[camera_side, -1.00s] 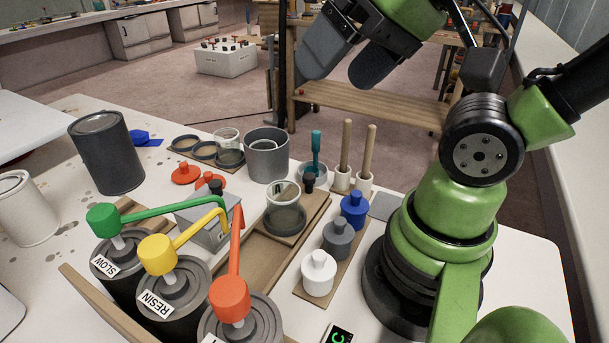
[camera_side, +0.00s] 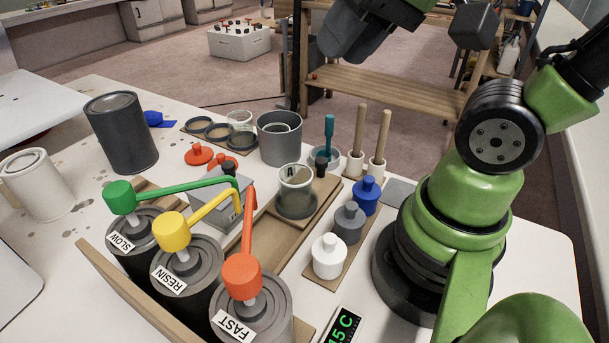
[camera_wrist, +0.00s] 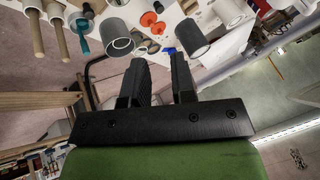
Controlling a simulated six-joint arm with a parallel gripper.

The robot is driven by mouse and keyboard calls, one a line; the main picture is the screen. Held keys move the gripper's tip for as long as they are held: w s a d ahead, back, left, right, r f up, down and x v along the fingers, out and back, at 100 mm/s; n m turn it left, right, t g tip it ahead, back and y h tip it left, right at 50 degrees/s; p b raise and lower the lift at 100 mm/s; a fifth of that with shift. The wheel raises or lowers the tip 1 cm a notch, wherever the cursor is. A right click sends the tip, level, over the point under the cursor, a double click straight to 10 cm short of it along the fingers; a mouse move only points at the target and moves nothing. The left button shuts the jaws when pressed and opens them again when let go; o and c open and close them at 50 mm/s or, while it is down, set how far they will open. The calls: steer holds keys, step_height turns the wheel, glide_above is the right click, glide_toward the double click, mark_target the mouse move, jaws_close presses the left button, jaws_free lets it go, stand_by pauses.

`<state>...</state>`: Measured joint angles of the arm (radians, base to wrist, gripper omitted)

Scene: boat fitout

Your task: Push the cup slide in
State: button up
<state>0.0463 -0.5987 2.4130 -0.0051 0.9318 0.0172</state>
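The cup slide (camera_side: 322,198) is a small wooden board on a longer wooden track, behind the pump cans. A clear cup marked A (camera_side: 296,177) stands upright on it in a dark round seat (camera_side: 296,206). How far along the track the slide sits is hard to tell. My gripper (camera_side: 348,48) is high above the far side of the table, beyond the slide and partly cut off by the top edge. In the wrist view my gripper (camera_wrist: 160,62) has its two dark fingers apart, with nothing between them.
Green (camera_side: 120,197), yellow (camera_side: 171,231) and orange (camera_side: 242,277) pump heads top labelled cans in front, their spouts reaching towards the slide. White, grey and blue bottles (camera_side: 349,222) line its right. A grey pot (camera_side: 280,137) and handled tools (camera_side: 369,143) stand behind.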

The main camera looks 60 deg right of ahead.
steer(key=w, duration=0.1)
steer(key=w+d+f+m+g, duration=0.1)
steer(key=w, duration=0.1)
steer(key=w+d+g, duration=0.1)
steer(key=shift+w+f+m, duration=0.15)
steer(key=shift+w+m, duration=0.1)
steer(key=shift+m, duration=0.15)
jaws_close()
steer(key=m+g, duration=0.3)
glide_above(301, 168)
step_height(301, 168, down, 5)
steer(key=w+d+f+m+g+y, duration=0.1)
steer(key=w+d+f+m+g, duration=0.15)
steer(key=f, duration=0.45)
steer(key=w+d+f+m+g+y, duration=0.1)
steer(key=d+f, duration=0.3)
steer(key=f, duration=0.2)
steer(key=shift+t, duration=0.35)
steer(key=x, duration=0.9)
steer(key=shift+s+a+f, duration=0.25)
steer(key=shift+a+f, duration=0.05)
steer(key=a, duration=0.9)
steer(key=shift+a, duration=0.1)
